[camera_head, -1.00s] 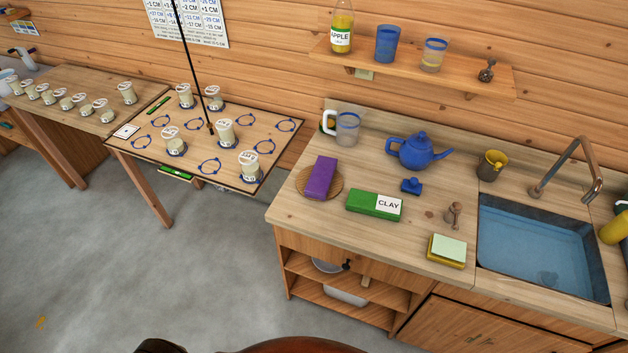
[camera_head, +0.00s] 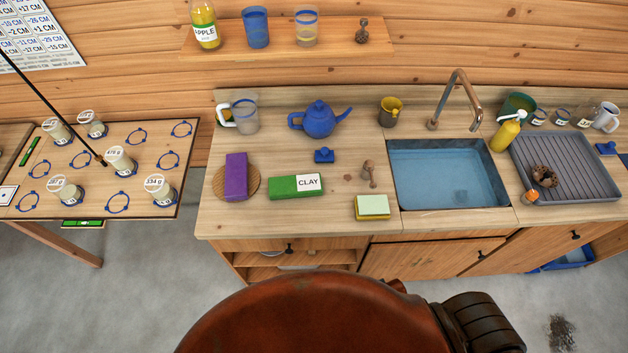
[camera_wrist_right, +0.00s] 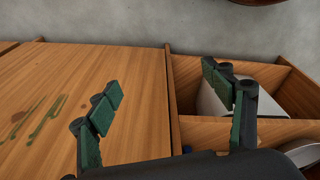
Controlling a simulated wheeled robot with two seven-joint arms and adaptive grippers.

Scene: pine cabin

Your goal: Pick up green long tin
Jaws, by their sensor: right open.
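The green long tin (camera_head: 295,186), a flat box with a white CLAY label, lies on the wooden counter (camera_head: 310,219) in the head view, left of the sink. A purple block (camera_head: 237,177) is to its left and a small blue stamp-like thing (camera_head: 324,155) is behind it. My right gripper (camera_wrist_right: 165,105) shows in the right wrist view with its green-padded fingers wide apart and nothing between them. It faces the cabinet front and an open shelf, and the tin is not in that view. My left gripper is not in view.
Near the tin stand a blue teapot (camera_head: 320,119), a small wooden stamp (camera_head: 368,172) and a sponge (camera_head: 372,207). The sink (camera_head: 450,175) is to the right, with a grey tray (camera_head: 572,168) beyond. A glass jug (camera_head: 243,112) stands behind the purple block.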

